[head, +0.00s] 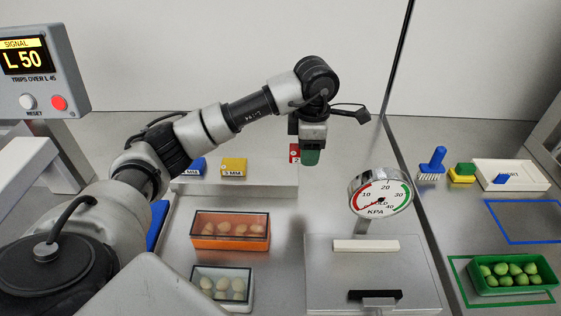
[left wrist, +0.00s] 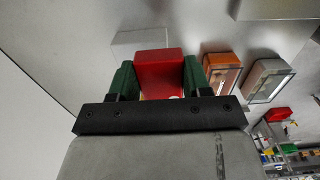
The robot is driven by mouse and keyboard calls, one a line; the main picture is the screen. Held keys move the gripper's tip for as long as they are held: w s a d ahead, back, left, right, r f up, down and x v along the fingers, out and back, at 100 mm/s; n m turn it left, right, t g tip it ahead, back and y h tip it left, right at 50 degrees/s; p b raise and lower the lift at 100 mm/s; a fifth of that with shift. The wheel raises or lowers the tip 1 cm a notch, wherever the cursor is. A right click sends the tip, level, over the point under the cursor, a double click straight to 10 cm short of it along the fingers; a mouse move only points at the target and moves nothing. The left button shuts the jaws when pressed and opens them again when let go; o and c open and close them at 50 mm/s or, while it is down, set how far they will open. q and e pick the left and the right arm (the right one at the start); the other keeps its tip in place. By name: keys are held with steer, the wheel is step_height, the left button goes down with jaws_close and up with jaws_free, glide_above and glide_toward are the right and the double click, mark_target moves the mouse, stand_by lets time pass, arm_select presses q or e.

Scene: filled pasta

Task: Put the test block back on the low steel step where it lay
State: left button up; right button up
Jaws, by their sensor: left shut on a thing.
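My left gripper (head: 311,157) is shut on a red test block with a white number 2 on it (head: 294,153). It holds the block at the right end of the low steel step (head: 257,172). In the left wrist view the red block (left wrist: 158,64) sits between the green fingers of the left gripper (left wrist: 160,85). A blue block (head: 196,166) and a yellow block (head: 233,166) stand on the step, left of the held block. I cannot tell whether the held block touches the step. My right gripper is not in view.
An orange lidded tray (head: 230,243) and a pale lidded tray (head: 236,306) stand in front of the step. A pressure gauge (head: 380,197) stands to the right, behind a steel plate (head: 330,280). A green crate (head: 513,289) and an empty blue outline (head: 488,212) are far right.

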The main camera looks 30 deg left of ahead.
arm_select(q)
steer(key=p, duration=0.1)
glide_above(281, 171)
step_height(281, 171, down, 4)
steer(key=shift+w+f, duration=0.1)
step_height(281, 171, down, 4)
steer(key=shift+r+p, duration=0.2)
steer(key=shift+p, duration=0.5)
steer(key=shift+f, duration=0.25)
steer(key=shift+f+b, duration=0.2)
steer(key=shift+b, duration=0.1)
steer(key=o, duration=0.9)
steer(key=shift+r, duration=0.1)
